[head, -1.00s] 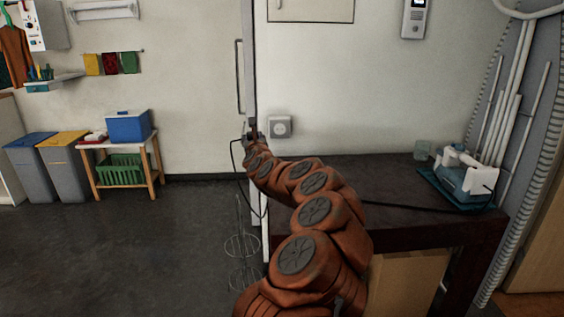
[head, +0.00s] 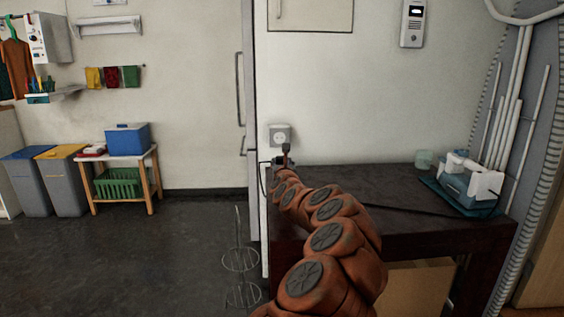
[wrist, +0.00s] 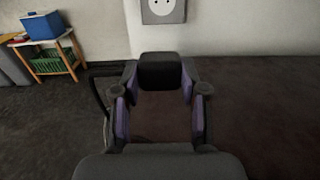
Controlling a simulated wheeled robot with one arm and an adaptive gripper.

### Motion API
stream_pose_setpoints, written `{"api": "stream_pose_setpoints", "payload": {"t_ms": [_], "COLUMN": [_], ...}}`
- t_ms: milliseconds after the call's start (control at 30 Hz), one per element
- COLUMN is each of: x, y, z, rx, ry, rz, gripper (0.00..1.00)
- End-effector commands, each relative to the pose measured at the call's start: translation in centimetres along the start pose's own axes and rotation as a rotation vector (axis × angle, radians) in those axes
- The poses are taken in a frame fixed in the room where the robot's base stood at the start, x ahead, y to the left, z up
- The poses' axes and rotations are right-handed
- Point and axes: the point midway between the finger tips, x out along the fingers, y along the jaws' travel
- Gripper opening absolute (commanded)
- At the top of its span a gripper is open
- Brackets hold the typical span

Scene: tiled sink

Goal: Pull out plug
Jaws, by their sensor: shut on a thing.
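The dark plug (wrist: 160,72) sits between the fingertips of my gripper (wrist: 160,82), which is shut on it, in the wrist view. A black cable (wrist: 96,88) loops at the left of the fingers. The white wall socket (wrist: 163,10) is beyond the plug, with its face bare and two holes showing. The plug looks apart from it. In the head view, the plug (head: 287,148) shows small and dark at the tip of my gripper (head: 282,163), just below the socket (head: 280,134).
A tall fridge edge (head: 248,100) is left of the socket. Bins and a small table (head: 125,158) stand far left, with open floor between.

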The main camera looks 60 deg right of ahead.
Motion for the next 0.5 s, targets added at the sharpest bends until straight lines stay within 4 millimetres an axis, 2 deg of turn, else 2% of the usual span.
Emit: {"api": "stream_pose_setpoints", "payload": {"t_ms": [200,500], "x": [0.0,0.0], "y": [-0.1,-0.1], "z": [-2.1,-3.8], "rx": [0.0,-0.001], "ry": [0.004,0.0], "rz": [0.0,-0.002], "gripper": [0.0,0.0]}}
